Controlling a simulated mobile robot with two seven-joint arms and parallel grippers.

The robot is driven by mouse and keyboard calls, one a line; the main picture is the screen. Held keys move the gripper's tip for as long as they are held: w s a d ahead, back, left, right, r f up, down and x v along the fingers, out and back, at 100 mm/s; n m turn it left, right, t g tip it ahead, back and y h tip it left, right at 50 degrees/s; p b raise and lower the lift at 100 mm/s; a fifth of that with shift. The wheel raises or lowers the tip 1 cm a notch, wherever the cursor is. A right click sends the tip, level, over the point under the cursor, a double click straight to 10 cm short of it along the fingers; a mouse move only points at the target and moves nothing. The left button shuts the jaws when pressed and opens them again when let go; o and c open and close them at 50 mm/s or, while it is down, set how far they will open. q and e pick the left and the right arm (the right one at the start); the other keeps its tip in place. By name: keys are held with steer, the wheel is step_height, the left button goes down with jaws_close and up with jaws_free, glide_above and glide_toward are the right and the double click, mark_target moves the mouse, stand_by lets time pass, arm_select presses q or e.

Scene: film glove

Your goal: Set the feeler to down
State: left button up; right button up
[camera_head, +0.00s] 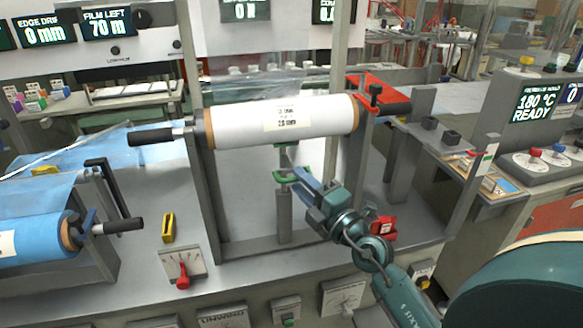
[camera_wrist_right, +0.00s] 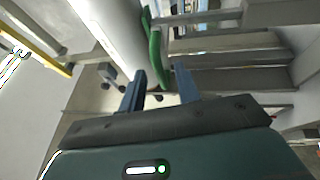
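A green part (camera_head: 282,178), which looks like the feeler, sits on a grey post (camera_head: 284,215) below the white film roll (camera_head: 245,122). In the right wrist view the green part (camera_wrist_right: 154,48) is a curved bar just beyond and partly between the fingers. My right gripper (camera_head: 290,174) reaches in from the lower right, its tips right beside the green part. Its two blue-grey fingers (camera_wrist_right: 160,80) are apart, with nothing seen gripped between them. Whether a finger touches the green part I cannot tell. My left gripper is in neither view.
A lever with a red knob (camera_head: 182,276) is on a panel at the front left, near a yellow block (camera_head: 168,228). A blue film roll (camera_head: 35,238) is at the left. A red object (camera_head: 383,227) stands right of my right gripper. Grey frame uprights flank the white roll.

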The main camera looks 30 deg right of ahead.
mark_target(288, 159)
steer(key=shift+x, duration=2.05)
steer(key=shift+c, duration=0.3)
steer(key=c, duration=0.4)
steer(key=shift+r, duration=0.15)
jaws_close()
